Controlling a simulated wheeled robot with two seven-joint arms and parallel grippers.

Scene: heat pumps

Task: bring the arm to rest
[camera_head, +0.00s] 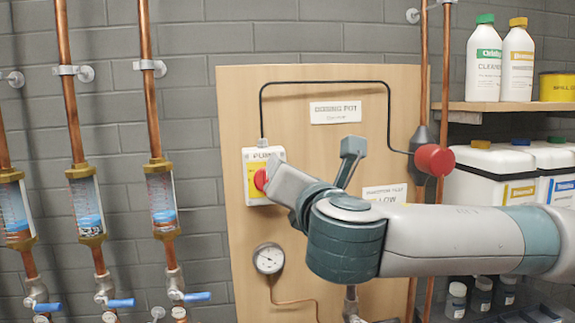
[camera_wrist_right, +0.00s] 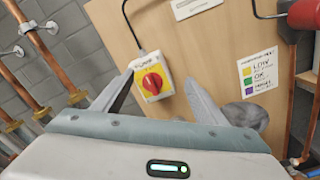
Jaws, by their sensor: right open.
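My right arm (camera_head: 450,238) comes in from the right in the head view and crosses in front of the wooden panel. Its gripper (camera_head: 312,160) is open and points toward the panel, with nothing seen between the fingers. In the head view, one finger overlaps the right part of the pump switch box (camera_head: 256,165), which has a red knob (camera_head: 260,180) on a yellow plate. In the wrist view the red knob (camera_wrist_right: 152,83) shows between the two spread fingers, beyond their tips; I see no clear contact. My left gripper is not in view.
The wooden panel (camera_head: 235,90) carries a black cable, labels and a gauge (camera_head: 268,258). Copper pipes with flow tubes (camera_head: 162,198) and blue-handled valves stand at left. A red cylinder (camera_head: 434,160) sits near the right pipes. A shelf (camera_head: 510,106) holds bottles, with white containers (camera_head: 490,178) below.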

